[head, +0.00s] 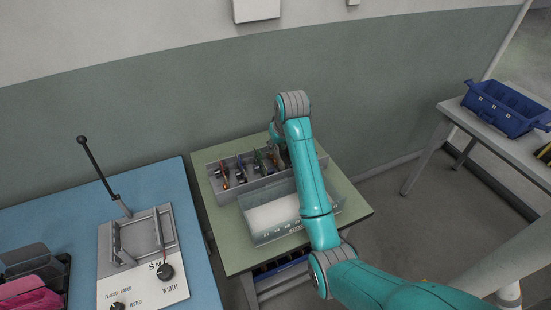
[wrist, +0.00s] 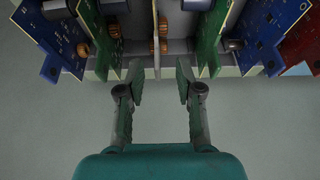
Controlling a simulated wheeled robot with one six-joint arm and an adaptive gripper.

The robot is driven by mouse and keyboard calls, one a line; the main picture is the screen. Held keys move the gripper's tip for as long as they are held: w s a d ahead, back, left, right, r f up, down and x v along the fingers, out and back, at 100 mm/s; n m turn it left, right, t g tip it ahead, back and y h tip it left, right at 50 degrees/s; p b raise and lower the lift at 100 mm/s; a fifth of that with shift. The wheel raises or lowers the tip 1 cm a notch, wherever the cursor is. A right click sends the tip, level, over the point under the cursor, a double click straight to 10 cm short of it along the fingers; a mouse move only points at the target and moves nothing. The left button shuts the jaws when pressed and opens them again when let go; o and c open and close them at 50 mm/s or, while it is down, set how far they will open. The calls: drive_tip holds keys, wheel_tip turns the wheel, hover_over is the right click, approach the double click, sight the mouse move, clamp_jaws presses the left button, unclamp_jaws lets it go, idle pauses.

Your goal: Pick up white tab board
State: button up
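My gripper (wrist: 158,80) is open and empty in the wrist view, its two fingers apart below the row of boards. A thin, pale, edge-on board (wrist: 156,50) stands upright in the rack (wrist: 175,47), above the gap between the fingertips. It looks like the white tab board, though its face is too narrow to be sure. The fingertips do not appear to touch it. In the head view the grey rack (head: 229,194) holds several upright boards at the back of the green table (head: 229,258). My arm hides the gripper and part of the rack there.
Green boards (wrist: 209,38) (wrist: 101,35) stand on either side of the pale one, with blue boards (wrist: 265,40) and a red board (wrist: 303,38) further out. A clear-walled tray (head: 272,214) sits before the rack. A blue table (head: 60,220) with a fixture stands left.

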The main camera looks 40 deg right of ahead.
sight(276, 151)
drive_tip(key=shift+x, duration=2.3)
drive_tip(key=shift+d+r, duration=0.1)
clamp_jaws()
